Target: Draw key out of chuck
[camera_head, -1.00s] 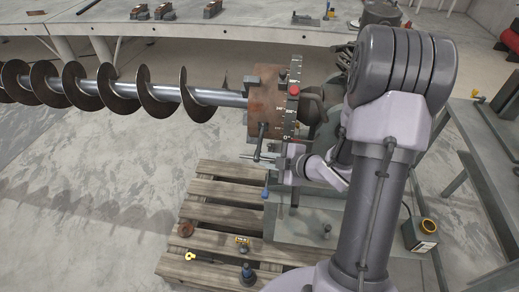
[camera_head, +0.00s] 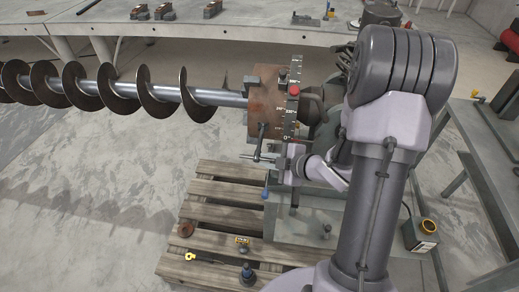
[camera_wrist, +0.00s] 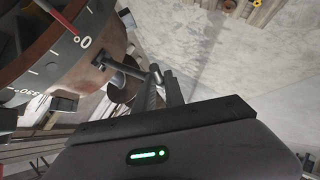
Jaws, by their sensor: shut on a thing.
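The chuck (camera_head: 266,100) is a rusty brown cylinder at the right end of the auger shaft, with a dark graduated ring beside it. In the wrist view the chuck (camera_wrist: 105,30) fills the upper left. The dark key (camera_head: 261,140) hangs down at the chuck's lower front. In the wrist view the key (camera_wrist: 122,74) runs from the chuck's side to between my fingers. Its inner end meets the chuck; how deep it sits is hidden. My gripper (camera_wrist: 160,80) is shut on the key's outer part. In the head view my gripper (camera_head: 272,158) is small, just below the chuck.
The auger (camera_head: 140,92) stretches left from the chuck. A wooden pallet (camera_head: 205,217) lies below, with a yellow-ended tool (camera_head: 190,256) and a blue-grey fitting (camera_head: 248,274). A long bench (camera_head: 240,29) stands behind. Open floor lies left of the pallet.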

